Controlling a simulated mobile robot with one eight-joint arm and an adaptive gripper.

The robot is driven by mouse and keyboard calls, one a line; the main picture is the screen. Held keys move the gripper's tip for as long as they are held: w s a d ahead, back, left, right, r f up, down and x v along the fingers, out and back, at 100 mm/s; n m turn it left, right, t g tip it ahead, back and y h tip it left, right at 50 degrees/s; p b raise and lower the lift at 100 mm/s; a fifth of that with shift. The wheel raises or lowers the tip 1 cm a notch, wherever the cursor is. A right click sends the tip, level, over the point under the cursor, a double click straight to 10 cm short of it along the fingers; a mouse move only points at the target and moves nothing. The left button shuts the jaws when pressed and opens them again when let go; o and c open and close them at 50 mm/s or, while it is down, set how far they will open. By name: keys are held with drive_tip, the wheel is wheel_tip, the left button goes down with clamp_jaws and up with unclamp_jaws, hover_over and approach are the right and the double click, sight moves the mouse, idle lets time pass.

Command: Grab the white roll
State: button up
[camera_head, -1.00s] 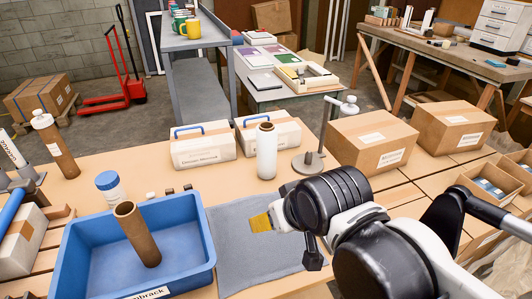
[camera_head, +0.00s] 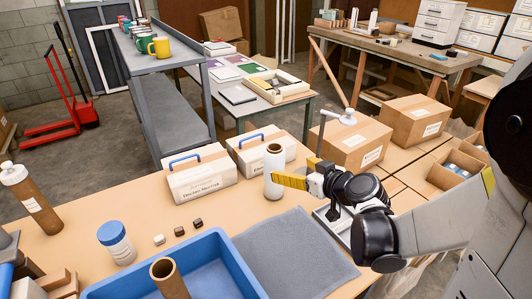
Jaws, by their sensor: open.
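The white roll (camera_head: 273,163) stands upright on the light wooden table, in front of the two white boxes with blue handles. Its core opening shows at the top. My gripper (camera_head: 288,180) is at its right side at about mid-height, with yellow fingers pointing left. One yellow finger overlaps the roll's right edge in the picture; I cannot tell whether it touches. The gripper is open, and the second finger is not clearly seen. The roll's lower part shows below the finger.
A blue bin (camera_head: 217,262) holding a brown tube (camera_head: 170,278) is at front left. A grey mat (camera_head: 295,255) lies in front of the roll. A metal stand (camera_head: 346,118) and a cardboard box (camera_head: 352,143) are behind the gripper. White boxes (camera_head: 202,180) stand behind left.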

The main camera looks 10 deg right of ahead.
sight(281, 164)
drive_tip(key=b+x, duration=0.1)
drive_tip(key=x, duration=0.4)
drive_tip(key=shift+s+f+b, duration=0.1)
drive_tip(key=shift+b, duration=0.25)
drive_tip(key=x, duration=0.2)
drive_tip(key=b+x, duration=0.1)
drive_tip(key=x, duration=0.1)
drive_tip(key=b+x, duration=0.1)
drive_tip(key=x, duration=0.1)
drive_tip(key=shift+r, duration=0.25)
drive_tip(key=c, duration=1.5)
